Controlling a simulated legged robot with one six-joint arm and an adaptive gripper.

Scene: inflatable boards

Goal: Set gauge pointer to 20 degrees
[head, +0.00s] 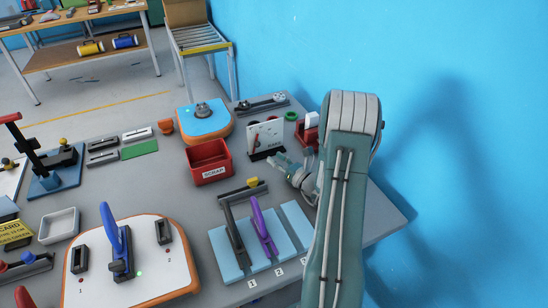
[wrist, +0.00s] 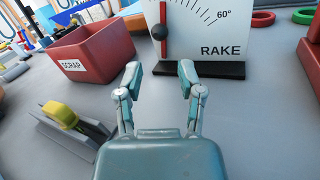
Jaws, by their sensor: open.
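The gauge is a white upright plate marked RAKE (wrist: 222,22) on a black base, with a scale and "60°" showing; its top is cut off in the wrist view. In the head view the gauge (head: 270,133) stands near the far right of the table. Its red pointer (wrist: 163,12) looks upright at the plate's left side, with a dark round knob (wrist: 159,33) low on it. The pointer's tip and exact reading are hidden. My gripper (wrist: 160,78) is open and empty, in front of the gauge and apart from it, with the knob roughly in line between its fingers.
A red SCRAP bin (head: 209,162) stands left of the gauge. A yellow-handled tool (wrist: 62,115) is left of my gripper in the wrist view. Blue pads (head: 231,258) with tools lie nearer. Green and red rings (wrist: 302,16) are behind right. Bare grey table lies before the gauge.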

